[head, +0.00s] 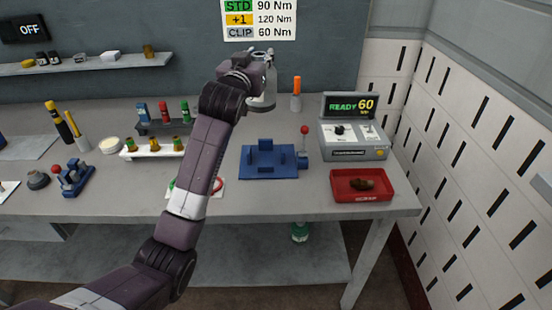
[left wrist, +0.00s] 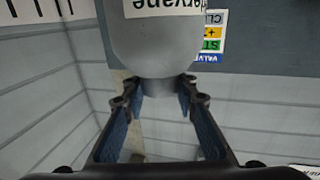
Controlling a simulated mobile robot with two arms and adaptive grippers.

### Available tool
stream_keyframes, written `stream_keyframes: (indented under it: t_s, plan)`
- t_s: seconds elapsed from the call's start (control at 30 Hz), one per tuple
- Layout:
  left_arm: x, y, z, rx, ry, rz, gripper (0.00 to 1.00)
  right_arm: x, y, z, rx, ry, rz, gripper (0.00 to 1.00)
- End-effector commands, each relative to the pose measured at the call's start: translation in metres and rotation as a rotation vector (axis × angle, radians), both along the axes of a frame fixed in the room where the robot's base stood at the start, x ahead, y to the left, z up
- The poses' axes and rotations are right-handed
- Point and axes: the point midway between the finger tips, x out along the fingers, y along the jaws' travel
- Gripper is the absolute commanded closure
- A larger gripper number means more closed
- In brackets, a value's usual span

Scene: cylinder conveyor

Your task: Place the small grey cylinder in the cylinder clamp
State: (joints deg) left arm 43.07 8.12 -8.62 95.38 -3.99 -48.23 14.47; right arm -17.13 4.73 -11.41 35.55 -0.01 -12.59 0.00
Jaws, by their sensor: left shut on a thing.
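The small grey cylinder (head: 263,97) is held in my left gripper (head: 258,82), high above the back of the workbench. In the left wrist view, the grey cylinder (left wrist: 155,45) has a white label and its rounded end lies between the fingertips of my left gripper (left wrist: 157,85). The blue clamp fixture (head: 258,174) stands on the bench below and in front of the cylinder, with upright blocks and a red-knobbed lever (head: 304,130) on its right side. No cylinder shows in it. My right gripper is not in view.
A grey control box (head: 354,150) reading READY 60 stands right of the clamp, with a red scrap tray (head: 362,197) in front. An orange-topped tool (head: 296,93) stands behind. Racks of small coloured parts (head: 152,153) are left of my arm. A smaller blue device (head: 74,180) sits far left.

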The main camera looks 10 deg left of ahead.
Motion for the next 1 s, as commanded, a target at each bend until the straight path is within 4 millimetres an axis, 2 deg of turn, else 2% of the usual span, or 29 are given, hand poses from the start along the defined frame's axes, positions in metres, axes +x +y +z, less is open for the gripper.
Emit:
stream_keyframes:
  t_s: [0.07,0.17,0.27,0.7,0.8,1.0]
  plan:
    - [0.000,-0.002,0.004,0.001,-0.012,-0.010,1.00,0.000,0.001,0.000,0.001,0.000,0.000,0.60]
    - [0.000,-0.004,-0.004,0.001,-0.008,-0.016,1.00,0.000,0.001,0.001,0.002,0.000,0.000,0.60]
    - [0.000,-0.005,-0.022,0.000,-0.005,-0.018,1.00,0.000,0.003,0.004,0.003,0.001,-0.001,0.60]
    - [0.000,-0.005,-0.122,0.000,-0.006,-0.017,1.00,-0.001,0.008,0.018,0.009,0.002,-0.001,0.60]
    - [0.000,-0.005,-0.139,-0.001,-0.008,-0.018,1.00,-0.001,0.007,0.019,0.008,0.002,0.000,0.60]
    - [0.001,-0.005,-0.153,0.000,-0.012,-0.017,1.00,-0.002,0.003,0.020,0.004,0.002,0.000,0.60]
